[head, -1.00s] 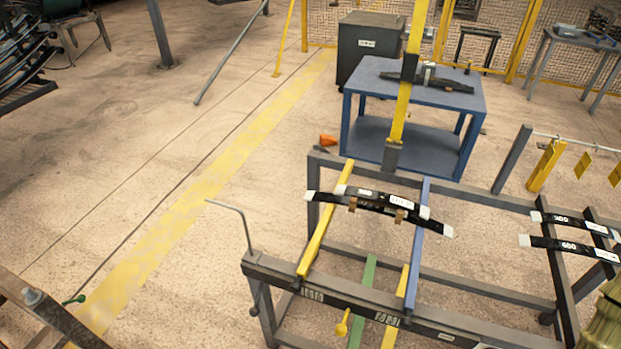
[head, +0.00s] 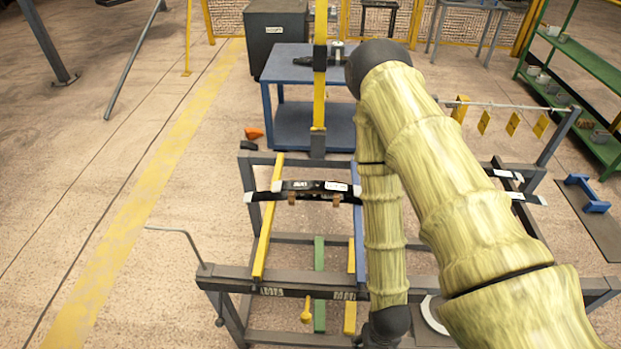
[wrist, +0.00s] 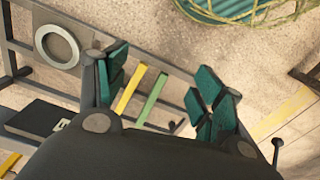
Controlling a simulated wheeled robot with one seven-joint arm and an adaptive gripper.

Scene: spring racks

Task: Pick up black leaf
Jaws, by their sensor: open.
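A black leaf (head: 317,187) with white labels lies across the yellow and blue bars of the rack in the head view. A second, longer black leaf (head: 262,197) lies against it, with pale ends and small brown blocks at the middle. My arm covers the area at their right. My gripper (wrist: 162,92) is open and empty in the wrist view, its teal-padded fingers spread above the rack's bars. In the head view my wrist hangs at the front of the rack, to the right of and nearer than the leaves; the fingers are hidden there.
The grey rack frame (head: 275,287) has a bent rod at its left. More dark leaves (head: 521,196) lie on the right side. A blue table (head: 292,70) stands behind. A grey ring (wrist: 57,47) and a black labelled piece (wrist: 35,118) show at left in the wrist view.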

